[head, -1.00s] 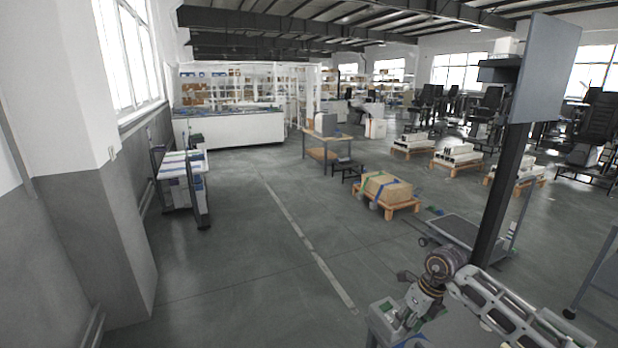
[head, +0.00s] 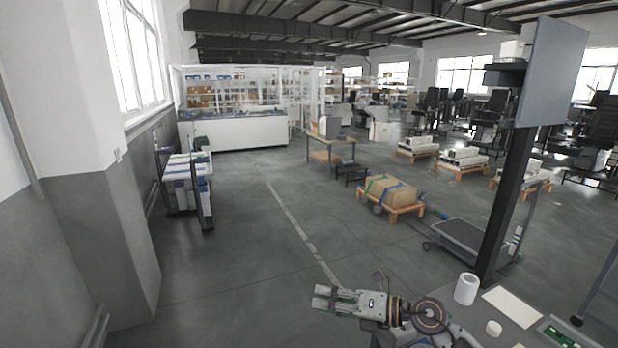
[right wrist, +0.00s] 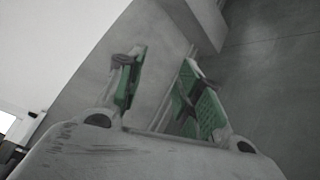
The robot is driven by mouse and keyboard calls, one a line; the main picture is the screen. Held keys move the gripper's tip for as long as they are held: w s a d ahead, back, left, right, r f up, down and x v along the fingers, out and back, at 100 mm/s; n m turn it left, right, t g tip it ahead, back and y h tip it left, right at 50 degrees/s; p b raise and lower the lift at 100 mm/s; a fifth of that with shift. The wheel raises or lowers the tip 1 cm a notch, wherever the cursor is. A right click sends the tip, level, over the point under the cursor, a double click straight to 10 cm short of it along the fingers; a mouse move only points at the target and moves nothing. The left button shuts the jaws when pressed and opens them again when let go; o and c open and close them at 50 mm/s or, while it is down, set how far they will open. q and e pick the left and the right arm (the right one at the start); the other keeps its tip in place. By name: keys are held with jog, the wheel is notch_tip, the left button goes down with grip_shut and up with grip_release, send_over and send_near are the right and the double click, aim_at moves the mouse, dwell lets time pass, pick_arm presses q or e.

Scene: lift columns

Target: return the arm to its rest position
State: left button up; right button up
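My right gripper (head: 322,297) is at the bottom middle of the head view, pointing left, over the grey floor. In the right wrist view its two green-padded fingers (right wrist: 157,68) stand apart with nothing between them. Part of my right arm shows behind it at the lower edge. My left arm and gripper are not in the head view.
A desk with a white cup (head: 466,288), a white sheet (head: 513,306) and a green board (head: 566,335) is at the lower right, beside a dark post with a monitor (head: 553,72). A cart (head: 472,240) stands behind. Floor to the left is clear.

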notch_tip(320, 180, up, 8)
jog(key=w+d+f+m+t, duration=0.1)
jog(key=w+d+m+t, duration=0.1)
jog(key=m+t, duration=0.6)
jog(key=w+d+r+m+t+h, duration=0.1)
jog(key=d+m+t+h, duration=0.5)
jog(key=m, duration=0.4)
jog(key=s+d+f+m+g+h, duration=0.2)
jog(key=d+f+m+g+h, duration=0.1)
jog(key=d+f+m+h, duration=0.35)
jog(key=s+d+f+m+g+h, duration=0.3)
jog(key=d+f+m+h, duration=0.2)
jog(key=f+m, duration=0.3)
jog(key=s+a+f+m+g+y, duration=0.1)
jog(key=s+f+m+g, duration=0.1)
jog(key=s+f+g, duration=0.6)
jog(key=s+a+f+m+g+y, duration=0.15)
jog(key=s+f, duration=0.35)
jog(key=s, duration=0.7)
notch_tip(320, 180, down, 33)
jog(key=s+g, duration=0.2)
jog(key=s, duration=0.1)
jog(key=s+d+f, duration=0.2)
jog(key=s+f, duration=0.8)
jog(key=s, duration=0.1)
jog(key=s+d+f+g, duration=0.1)
jog(key=s+d+f, duration=0.2)
jog(key=s+f, duration=0.7)
jog(key=shift+s, duration=0.65)
